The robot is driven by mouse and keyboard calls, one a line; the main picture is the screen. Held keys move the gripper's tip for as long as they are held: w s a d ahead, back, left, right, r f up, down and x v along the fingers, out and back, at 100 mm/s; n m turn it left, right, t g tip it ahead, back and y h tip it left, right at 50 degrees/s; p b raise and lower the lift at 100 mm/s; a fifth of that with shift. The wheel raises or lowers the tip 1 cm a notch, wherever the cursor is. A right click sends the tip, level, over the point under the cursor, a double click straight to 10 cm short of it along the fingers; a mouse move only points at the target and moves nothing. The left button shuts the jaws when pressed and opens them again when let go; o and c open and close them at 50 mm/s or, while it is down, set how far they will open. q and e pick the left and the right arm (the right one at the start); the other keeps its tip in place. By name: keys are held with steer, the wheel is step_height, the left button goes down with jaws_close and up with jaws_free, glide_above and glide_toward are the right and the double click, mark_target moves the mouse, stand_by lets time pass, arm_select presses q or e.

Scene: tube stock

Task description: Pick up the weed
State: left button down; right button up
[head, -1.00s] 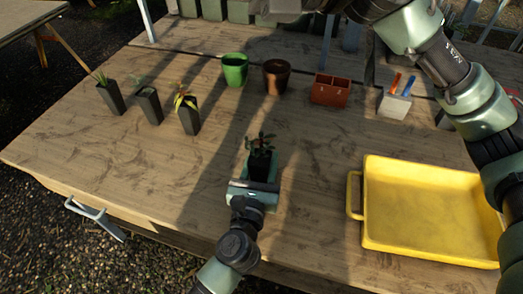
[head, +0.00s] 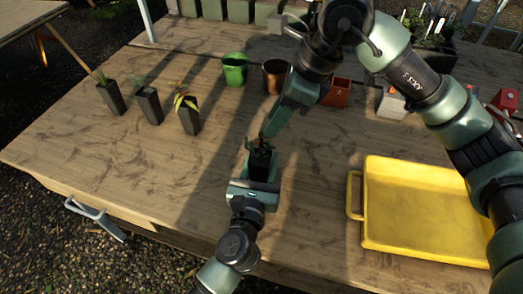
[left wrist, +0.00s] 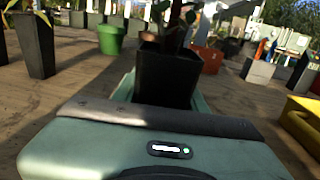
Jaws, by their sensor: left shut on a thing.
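My left gripper (head: 261,178) is shut on a black tube pot (head: 260,163) near the table's front middle and holds it upright. The pot also shows in the left wrist view (left wrist: 167,76). A dark leafy plant (head: 250,146) grows from it; its stems and leaves rise past the top of the left wrist view. I cannot pick out a separate weed among the leaves. My right gripper (head: 268,130) points down from the upper right, its tip at the plant's top. Its fingers are too small and dark to tell open from shut, or whether they touch a stem.
Several black tube pots with seedlings (head: 188,116) stand at the left. A green pot (head: 235,70), a brown pot (head: 275,75) and a red-brown box (head: 337,92) stand behind. A yellow tray (head: 420,212) lies at the right. The table left of the held pot is clear.

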mark_target(262, 139)
steer(key=shift+x, duration=3.55)
steer(key=shift+s+a, duration=0.1)
steer(key=shift+s, duration=0.05)
jaws_close()
